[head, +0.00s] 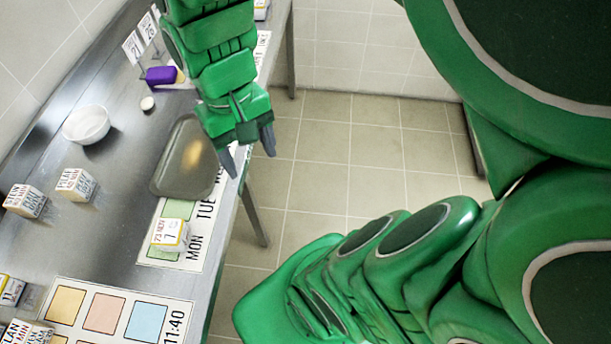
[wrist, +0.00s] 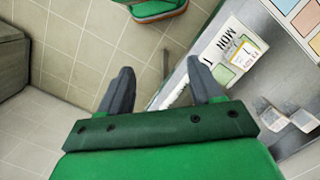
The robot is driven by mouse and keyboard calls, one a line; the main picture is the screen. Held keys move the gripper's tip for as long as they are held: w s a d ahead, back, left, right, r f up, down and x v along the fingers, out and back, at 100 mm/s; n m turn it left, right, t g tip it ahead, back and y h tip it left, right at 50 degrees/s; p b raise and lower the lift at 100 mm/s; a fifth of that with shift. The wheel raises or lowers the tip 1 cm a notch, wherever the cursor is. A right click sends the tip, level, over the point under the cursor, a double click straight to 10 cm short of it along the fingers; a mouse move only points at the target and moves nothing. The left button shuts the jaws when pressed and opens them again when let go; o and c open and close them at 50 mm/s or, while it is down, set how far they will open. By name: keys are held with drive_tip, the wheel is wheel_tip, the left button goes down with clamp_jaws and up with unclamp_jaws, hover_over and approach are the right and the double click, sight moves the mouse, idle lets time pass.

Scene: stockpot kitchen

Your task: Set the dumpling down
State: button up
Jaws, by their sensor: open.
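My gripper (head: 249,155) is open, its two grey fingers pointing down over the front edge of the counter, at the right side of the grey tray. In the wrist view the fingers of my gripper (wrist: 163,86) stand wide apart with only floor and counter edge between them. I see no dumpling in either view. The grey tray (head: 172,170) lies on the counter, partly hidden by my gripper. A pale yellowish patch shows on it, and I cannot tell whether it is a reflection.
The steel counter (head: 119,188) holds a white bowl (head: 86,124), a purple item (head: 161,76), several small labelled boxes and a card with coloured squares (head: 105,313). A small box (head: 169,234) stands on the MON card (head: 183,257). Tiled floor (head: 340,190) lies open to the right.

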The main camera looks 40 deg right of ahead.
drive_tip(key=shift+n, duration=0.3)
drive_tip(key=s, duration=0.2)
drive_tip(key=s+f, duration=0.1)
drive_tip(key=s, duration=0.2)
drive_tip(key=shift+s+d+f, duration=0.15)
drive_tip(key=shift+s+d, duration=0.25)
drive_tip(key=shift+a, duration=0.1)
idle(0.4)
drive_tip(key=o, duration=0.4)
drive_tip(key=shift+w, duration=0.25)
drive_tip(key=shift+o, duration=1.3)
drive_tip(key=w+a+r+m, duration=0.1)
drive_tip(key=w+r, duration=0.1)
drive_tip(key=w, duration=0.3)
drive_tip(key=w+a+r+m, duration=0.1)
drive_tip(key=w+a+r, duration=0.1)
drive_tip(key=w, duration=0.4)
drive_tip(key=w+a+r+m, duration=0.25)
drive_tip(key=w+a, duration=0.55)
drive_tip(key=w, duration=0.5)
drive_tip(key=w+a+f+m+t, duration=0.1)
drive_tip(key=w+a+f+m, duration=0.1)
drive_tip(key=w+a, duration=0.8)
drive_tip(key=w+a+f+m+t, duration=0.1)
drive_tip(key=w+a+m, duration=0.35)
drive_tip(key=a, duration=0.85)
wheel_tip(320, 180, down, 11)
drive_tip(key=w+n, duration=0.2)
drive_tip(key=shift+a+r, duration=0.2)
drive_tip(key=shift+a, duration=0.2)
